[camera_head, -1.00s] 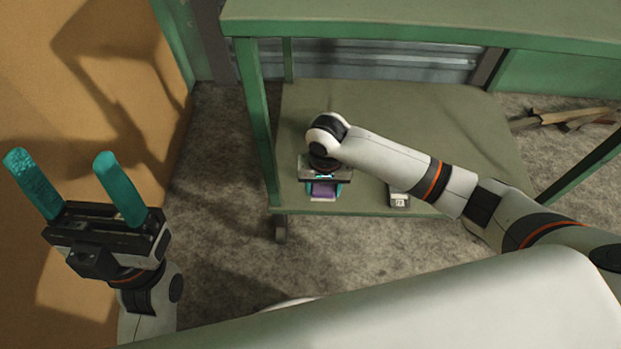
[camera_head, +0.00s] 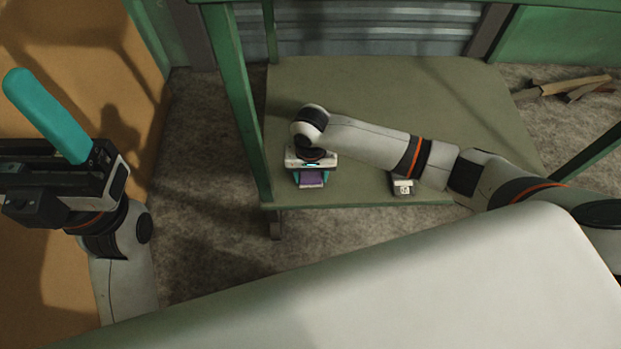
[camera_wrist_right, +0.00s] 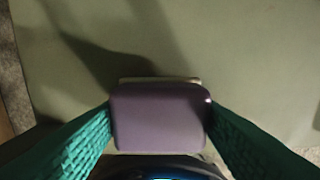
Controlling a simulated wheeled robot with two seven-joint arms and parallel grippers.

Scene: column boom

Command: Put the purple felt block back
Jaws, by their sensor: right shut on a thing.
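The purple felt block (camera_head: 312,178) is at the front left of the lower green shelf (camera_head: 350,85). My right gripper (camera_head: 311,176) points down there and is shut on the block. In the right wrist view the block (camera_wrist_right: 160,118) sits between both teal fingers, which touch its sides. A pale strip (camera_wrist_right: 160,80) shows just beyond its far edge. I cannot tell whether the block touches the shelf. My left gripper (camera_head: 48,115) is empty at the left edge of the head view. One teal finger shows at the end of its rail; the other is out of frame.
A small pale device (camera_head: 403,187) stands on the shelf to the right, below my right forearm. A green post (camera_head: 240,100) rises left of the block. An orange-tan panel (camera_head: 70,90) is at the left. Wood pieces (camera_head: 568,88) lie at the back right. The shelf's middle is clear.

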